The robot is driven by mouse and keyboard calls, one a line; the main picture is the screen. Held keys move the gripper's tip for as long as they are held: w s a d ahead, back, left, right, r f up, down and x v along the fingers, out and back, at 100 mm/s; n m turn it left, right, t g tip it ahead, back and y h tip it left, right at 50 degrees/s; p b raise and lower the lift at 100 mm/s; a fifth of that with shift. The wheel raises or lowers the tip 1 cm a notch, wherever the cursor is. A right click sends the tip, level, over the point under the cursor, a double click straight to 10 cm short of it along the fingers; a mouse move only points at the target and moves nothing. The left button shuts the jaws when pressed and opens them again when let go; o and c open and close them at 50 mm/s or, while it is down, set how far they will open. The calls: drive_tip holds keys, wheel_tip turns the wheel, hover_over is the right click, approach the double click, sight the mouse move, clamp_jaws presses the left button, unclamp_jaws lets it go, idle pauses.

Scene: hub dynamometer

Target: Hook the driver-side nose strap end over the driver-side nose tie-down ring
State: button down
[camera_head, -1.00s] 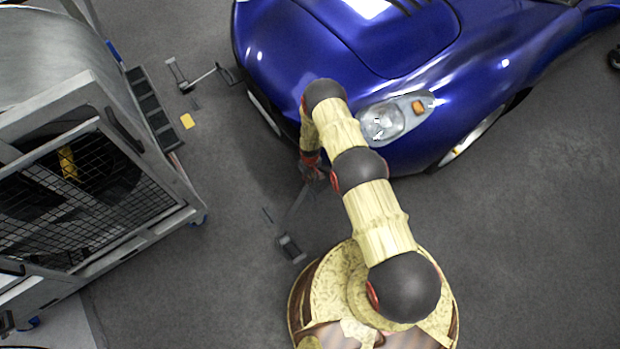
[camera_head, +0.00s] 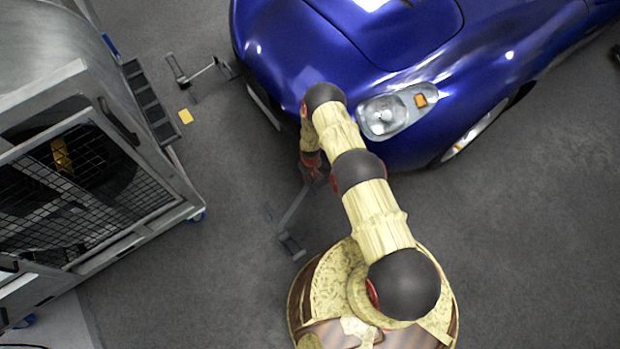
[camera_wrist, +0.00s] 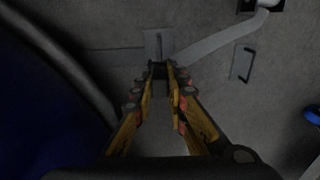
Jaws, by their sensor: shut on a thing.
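My gripper (camera_wrist: 165,72) is shut on the driver-side nose strap end (camera_wrist: 158,43), a grey plate at the fingertips in the wrist view. The grey strap (camera_wrist: 222,37) runs from there to a floor anchor at the upper right. In the head view, my gripper (camera_head: 314,172) is low beside the blue car's (camera_head: 400,40) nose, and the strap (camera_head: 294,208) slopes to the floor anchor (camera_head: 291,245). The car's dark blue body (camera_wrist: 30,110) fills the left of the wrist view. I cannot make out the driver-side tie-down ring; my arm and the nose cover that area.
Another strap (camera_head: 203,71) runs from a floor anchor (camera_head: 178,72) to the other side of the nose. A caged metal machine (camera_head: 60,110) stands at the left. A yellow piece (camera_head: 186,116) lies on the floor. The grey floor (camera_head: 530,230) at the right is clear.

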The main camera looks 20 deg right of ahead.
drive_tip(key=shift+f, duration=0.2)
drive_tip(key=shift+f, duration=0.35)
drive_tip(key=shift+f, duration=0.7)
drive_tip(key=shift+f, duration=0.35)
drive_tip(key=shift+f, duration=0.1)
drive_tip(key=c, duration=1.7)
unclamp_jaws()
